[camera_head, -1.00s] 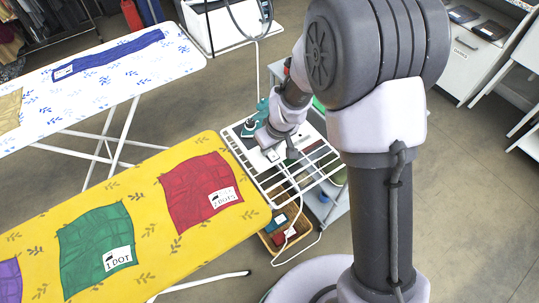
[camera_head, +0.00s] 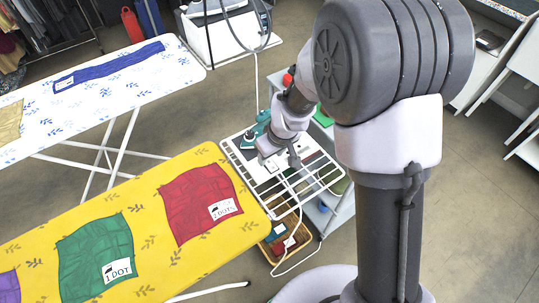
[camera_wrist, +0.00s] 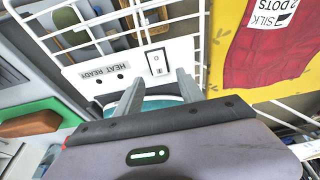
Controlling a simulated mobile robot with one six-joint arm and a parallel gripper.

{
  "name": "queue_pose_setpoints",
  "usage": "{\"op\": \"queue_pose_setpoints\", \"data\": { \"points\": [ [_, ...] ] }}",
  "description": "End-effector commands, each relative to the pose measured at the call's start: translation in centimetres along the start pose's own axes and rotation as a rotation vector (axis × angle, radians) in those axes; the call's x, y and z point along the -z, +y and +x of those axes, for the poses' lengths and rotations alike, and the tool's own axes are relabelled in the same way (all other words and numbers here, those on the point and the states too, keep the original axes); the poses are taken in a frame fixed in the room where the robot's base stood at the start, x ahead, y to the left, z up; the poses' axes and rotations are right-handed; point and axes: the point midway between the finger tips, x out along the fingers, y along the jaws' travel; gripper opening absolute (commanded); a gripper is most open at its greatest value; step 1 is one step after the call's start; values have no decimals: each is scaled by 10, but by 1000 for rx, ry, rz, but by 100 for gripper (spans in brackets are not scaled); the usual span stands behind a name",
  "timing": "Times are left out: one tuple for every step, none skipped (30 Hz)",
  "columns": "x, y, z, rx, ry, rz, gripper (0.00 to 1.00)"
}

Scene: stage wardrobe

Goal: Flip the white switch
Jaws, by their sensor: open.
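The white switch (camera_wrist: 157,62) is a rocker in a dark frame, marked with a line and a circle. It sits on a white panel (camera_wrist: 105,84) labelled "HEAT READY" at the end of the wire rack. In the wrist view my gripper (camera_wrist: 158,83) is open, with its two grey fingers apart, pointing toward the panel just below the switch. No contact with the switch is visible. A teal object shows between and behind the fingers. In the head view my gripper (camera_head: 291,158) is over the white wire rack (camera_head: 262,181); the switch cannot be made out there.
The yellow ironing board (camera_head: 150,204) with red cloth (camera_head: 201,199) and green cloth (camera_head: 95,258) lies left of the rack. A teal iron (camera_head: 256,133) stands on the rack's far end. A cable hangs beside the wicker basket (camera_head: 290,247) below.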

Motion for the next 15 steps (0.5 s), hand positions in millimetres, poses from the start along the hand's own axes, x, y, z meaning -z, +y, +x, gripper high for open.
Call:
{"op": "queue_pose_setpoints", "data": {
  "points": [
    [3,0,-21,-1,3,0,45],
    [3,0,-31,-1,3,0,45],
    [3,0,-44,-2,4,0,45],
    [3,0,-55,-1,3,1,45],
    [3,0,-65,-2,3,1,45],
    [3,1,-79,-2,4,2,45],
    [3,1,-88,-2,4,1,45],
    [3,1,-97,-2,3,2,45],
    [2,0,-108,-1,3,1,45],
    [2,0,-115,-2,3,1,45],
    [2,0,-122,-1,3,1,45],
    [2,0,-129,-1,2,1,45],
    [2,0,-133,-1,2,1,45],
    [1,0,-137,-1,2,0,45],
    [1,0,-141,-1,1,0,45]
  ]
}}
